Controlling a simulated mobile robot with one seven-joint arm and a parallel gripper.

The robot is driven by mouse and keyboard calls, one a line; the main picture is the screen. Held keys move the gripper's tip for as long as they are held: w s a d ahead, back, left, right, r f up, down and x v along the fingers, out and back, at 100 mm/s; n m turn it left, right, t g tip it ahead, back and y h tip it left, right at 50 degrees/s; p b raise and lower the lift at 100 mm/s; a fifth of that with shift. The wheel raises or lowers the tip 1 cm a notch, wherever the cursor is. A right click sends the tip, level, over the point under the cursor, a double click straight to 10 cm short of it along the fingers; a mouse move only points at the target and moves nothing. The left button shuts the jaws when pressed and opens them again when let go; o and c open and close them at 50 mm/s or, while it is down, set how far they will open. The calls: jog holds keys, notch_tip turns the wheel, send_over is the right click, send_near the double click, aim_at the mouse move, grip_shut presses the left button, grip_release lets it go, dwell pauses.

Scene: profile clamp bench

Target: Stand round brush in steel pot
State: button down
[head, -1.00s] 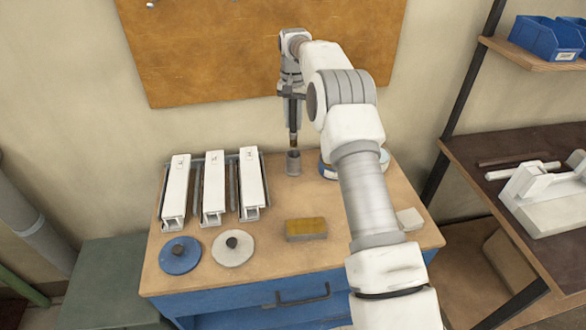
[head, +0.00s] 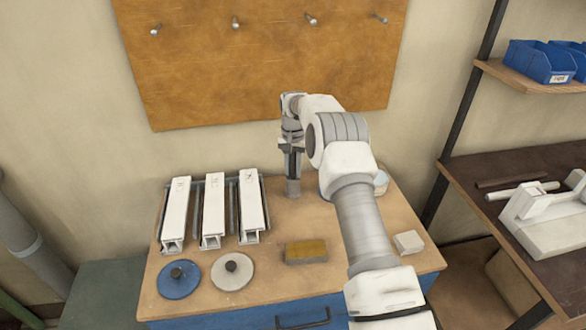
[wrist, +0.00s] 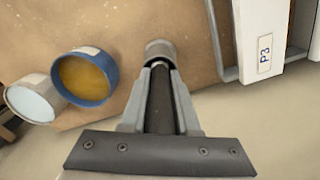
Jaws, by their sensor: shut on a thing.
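The steel pot (head: 292,188) stands on the bench top behind the middle, right of the white profiles; it also shows in the wrist view (wrist: 160,48). My gripper (head: 292,172) points down directly over the pot, its fingertips close to the rim. In the wrist view it is shut on the dark handle of the round brush (wrist: 161,100). The brush's lower end goes into the pot's mouth and is hidden there. Whether it touches the pot's bottom cannot be seen.
Three white profiles (head: 213,210) lie in a rack left of the pot. A blue tin (wrist: 92,75) and a white tin (wrist: 32,100) stand close by. A yellow-topped block (head: 305,251), a blue disc (head: 179,279) and a pale disc (head: 232,271) lie nearer the front.

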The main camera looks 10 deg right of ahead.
jog(key=shift+f, duration=0.2)
jog(key=c, duration=0.7)
grip_release()
jog(key=shift+o, duration=0.2)
jog(key=shift+r, duration=0.1)
